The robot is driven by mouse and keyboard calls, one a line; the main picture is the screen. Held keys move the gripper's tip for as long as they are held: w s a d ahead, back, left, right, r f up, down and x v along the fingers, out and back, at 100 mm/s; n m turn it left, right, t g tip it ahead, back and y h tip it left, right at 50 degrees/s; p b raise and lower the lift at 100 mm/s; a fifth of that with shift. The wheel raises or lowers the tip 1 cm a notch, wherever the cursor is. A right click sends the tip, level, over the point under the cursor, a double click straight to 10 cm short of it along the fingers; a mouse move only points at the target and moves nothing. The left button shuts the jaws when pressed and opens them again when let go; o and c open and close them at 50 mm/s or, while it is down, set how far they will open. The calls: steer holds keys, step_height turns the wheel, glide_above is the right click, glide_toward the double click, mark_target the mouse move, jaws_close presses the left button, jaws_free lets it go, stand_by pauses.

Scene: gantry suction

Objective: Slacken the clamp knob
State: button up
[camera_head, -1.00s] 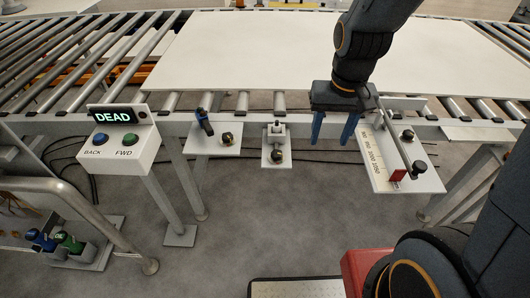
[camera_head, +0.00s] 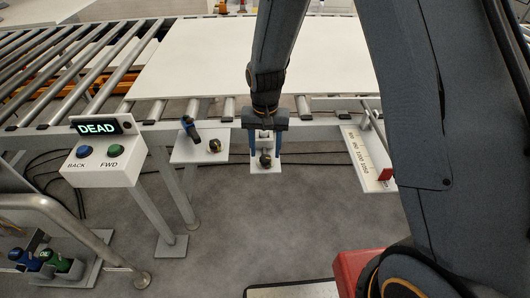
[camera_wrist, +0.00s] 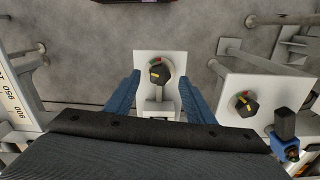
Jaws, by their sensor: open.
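A black knob (camera_head: 265,160) with a yellow pointer sits on the small white middle plate (camera_head: 257,169) below the conveyor's front rail. In the wrist view this knob (camera_wrist: 159,72) has red and green marks beside it. My gripper (camera_head: 265,153) is open and points down, its two blue fingers on either side of the knob in the picture. The fingers also straddle it in the wrist view (camera_wrist: 159,79). I see no clear contact, and the height gap is hard to tell. A similar knob (camera_head: 215,145) sits on the left plate (camera_head: 184,156). No label tells which is the clamp knob.
A control box (camera_head: 104,168) reading DEAD is further left. A scale plate (camera_head: 356,150) with a red block (camera_head: 385,174) is at right, partly behind my arm. A white panel (camera_head: 215,65) lies on the rollers.

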mark_target(265, 160)
steer(key=shift+f, duration=1.2)
steer(key=c, duration=1.1)
steer(key=shift+o, duration=0.2)
steer(key=shift+n, duration=3.2)
steer(key=shift+w, duration=0.1)
